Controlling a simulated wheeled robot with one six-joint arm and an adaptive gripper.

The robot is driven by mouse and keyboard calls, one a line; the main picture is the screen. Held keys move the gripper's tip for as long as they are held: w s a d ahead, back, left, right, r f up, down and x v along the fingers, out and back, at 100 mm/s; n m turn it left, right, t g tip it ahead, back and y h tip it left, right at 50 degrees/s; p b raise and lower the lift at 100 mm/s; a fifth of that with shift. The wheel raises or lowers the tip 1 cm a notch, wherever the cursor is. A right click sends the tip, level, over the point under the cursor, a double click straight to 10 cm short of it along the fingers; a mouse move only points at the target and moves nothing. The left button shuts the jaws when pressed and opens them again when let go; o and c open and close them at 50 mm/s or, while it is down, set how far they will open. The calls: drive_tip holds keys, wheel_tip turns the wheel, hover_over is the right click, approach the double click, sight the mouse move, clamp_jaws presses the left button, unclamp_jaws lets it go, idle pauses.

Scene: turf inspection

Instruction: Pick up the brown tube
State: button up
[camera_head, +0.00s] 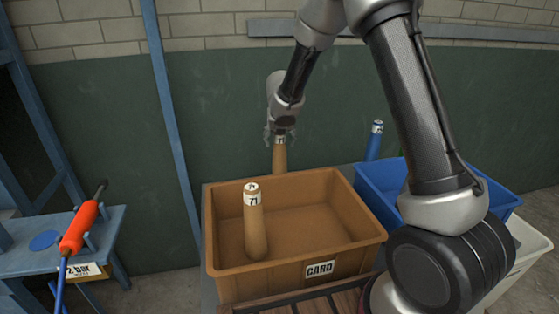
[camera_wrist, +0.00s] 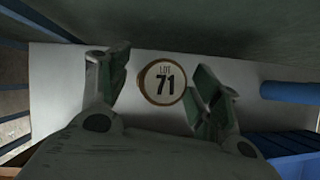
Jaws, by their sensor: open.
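A brown tube (camera_head: 279,157) stands upright behind the orange-brown bin in the head view, its lower part hidden by the bin's back wall. My gripper (camera_head: 280,137) is right above it, pointing down. In the wrist view the tube's round end (camera_wrist: 162,82), marked "LOT 71", lies between the two spread fingers of my open gripper (camera_wrist: 163,78), with gaps showing on both sides. A second brown tube (camera_head: 256,228), with a white band marked 71, stands slightly tilted inside the bin.
A blue tube (camera_head: 374,141) stands behind the blue bin. A blue bench (camera_head: 100,240) with an orange-handled tool (camera_head: 78,230) is at left.

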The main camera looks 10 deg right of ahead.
drive_tip(key=shift+w+f, duration=0.1)
drive_tip(key=shift+f, duration=0.1)
drive_tip(key=c, duration=1.1)
drive_tip(key=shift+o, duration=0.2)
drive_tip(key=shift+r, duration=0.15)
